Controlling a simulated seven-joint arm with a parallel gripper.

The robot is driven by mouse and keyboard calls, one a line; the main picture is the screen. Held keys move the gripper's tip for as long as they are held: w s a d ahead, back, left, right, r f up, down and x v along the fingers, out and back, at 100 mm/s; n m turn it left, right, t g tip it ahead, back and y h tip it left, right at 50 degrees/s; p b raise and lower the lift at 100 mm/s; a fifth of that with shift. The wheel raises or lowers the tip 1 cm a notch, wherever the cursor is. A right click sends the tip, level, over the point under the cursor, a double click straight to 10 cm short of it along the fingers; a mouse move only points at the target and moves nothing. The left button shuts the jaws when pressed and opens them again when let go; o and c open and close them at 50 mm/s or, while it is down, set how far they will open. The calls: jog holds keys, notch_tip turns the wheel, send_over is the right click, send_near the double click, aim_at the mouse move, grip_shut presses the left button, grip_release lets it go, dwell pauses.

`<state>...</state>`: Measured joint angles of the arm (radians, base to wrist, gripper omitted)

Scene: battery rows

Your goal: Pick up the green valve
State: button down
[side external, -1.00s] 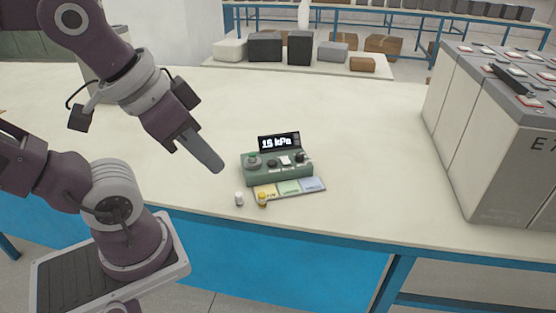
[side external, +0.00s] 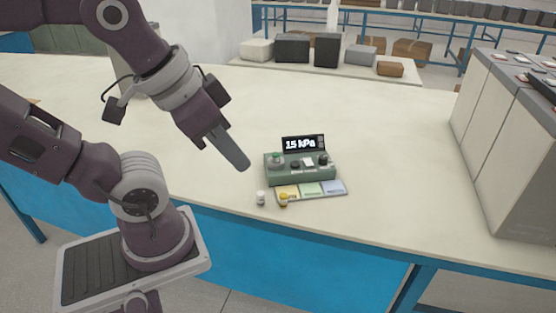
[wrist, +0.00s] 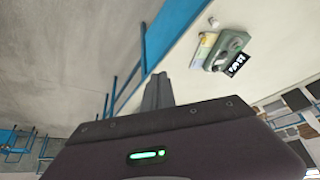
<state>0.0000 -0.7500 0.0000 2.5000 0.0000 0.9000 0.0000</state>
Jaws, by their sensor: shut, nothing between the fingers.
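The green valve (side external: 276,157) is a small round green cap at the left end of a green device (side external: 300,175) on the table. The device has a dark display reading 15 kPa, and it also shows in the wrist view (wrist: 229,46). In that view the green valve is too small to tell clearly. My gripper (side external: 243,166) is shut and empty, pointing down to the right, left of the device and apart from it.
A white valve (side external: 261,197) and a yellow valve (side external: 283,200) stand in front of the device, by a strip of coloured pads (side external: 311,190). Large grey battery blocks (side external: 510,140) stand at the right.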

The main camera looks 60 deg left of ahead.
dwell(0.3)
jog(key=c, duration=1.2)
grip_release()
jog(key=shift+o, duration=0.2)
jog(key=w+a+r+n+g, duration=0.1)
jog(key=w+a+r+n, duration=0.2)
jog(key=w, duration=0.4)
jog(key=n+g, duration=0.5)
jog(key=n, duration=1.3)
send_over(276, 153)
jog(key=d, duration=0.1)
notch_tip(276, 153, down, 21)
jog(key=shift+w, duration=0.15)
jog(key=f, duration=0.5)
jog(key=a+f, duration=0.1)
jog(key=f, duration=0.1)
jog(key=shift+s+f, duration=0.15)
jog(key=shift+s, duration=0.05)
